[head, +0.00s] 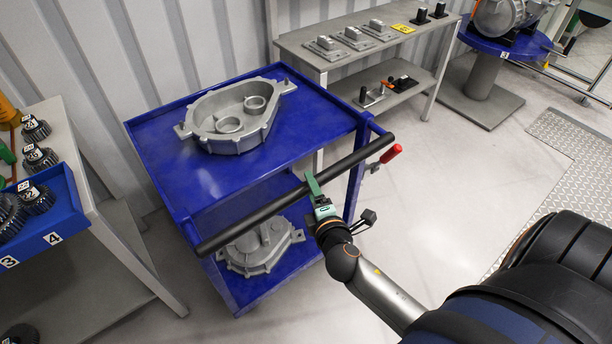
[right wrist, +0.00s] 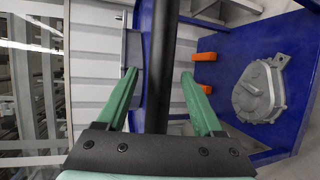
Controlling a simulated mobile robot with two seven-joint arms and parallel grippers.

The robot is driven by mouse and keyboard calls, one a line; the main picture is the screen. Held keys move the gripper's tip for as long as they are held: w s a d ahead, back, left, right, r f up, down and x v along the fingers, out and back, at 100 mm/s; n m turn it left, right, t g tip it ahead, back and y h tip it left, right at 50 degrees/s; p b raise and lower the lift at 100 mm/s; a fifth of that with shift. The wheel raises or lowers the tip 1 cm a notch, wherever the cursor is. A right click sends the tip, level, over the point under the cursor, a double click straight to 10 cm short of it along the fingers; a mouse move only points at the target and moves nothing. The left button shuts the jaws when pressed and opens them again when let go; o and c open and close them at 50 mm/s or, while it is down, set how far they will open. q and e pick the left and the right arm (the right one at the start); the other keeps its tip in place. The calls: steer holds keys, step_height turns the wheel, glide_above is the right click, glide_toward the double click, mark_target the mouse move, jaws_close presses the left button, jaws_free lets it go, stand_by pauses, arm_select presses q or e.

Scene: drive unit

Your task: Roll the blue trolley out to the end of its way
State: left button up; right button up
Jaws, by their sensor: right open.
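The blue trolley (head: 185,169) stands in the middle of the head view with a black push bar (head: 260,214) along its near side. A grey cast housing (head: 232,117) sits on its top shelf and another housing (head: 262,246) on its lower shelf. My right gripper (head: 313,184) is at the bar, right of its middle. In the right wrist view the black bar (right wrist: 160,65) runs between the two open green fingers (right wrist: 160,95), with gaps on both sides. The lower housing (right wrist: 260,92) shows at right there. My left gripper is not in view.
A grey bench (head: 98,205) with gears and a blue tray stands left of the trolley. A grey table (head: 345,58) with metal parts stands behind it at right. A red-handled lever (head: 390,153) sticks out near the bar's right end. The floor (head: 455,170) at right is clear.

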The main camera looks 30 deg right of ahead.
steer(key=x, duration=0.5)
steer(key=shift+w+d+f, duration=0.1)
steer(key=shift+w, duration=0.2)
jaws_close()
stand_by(1.2)
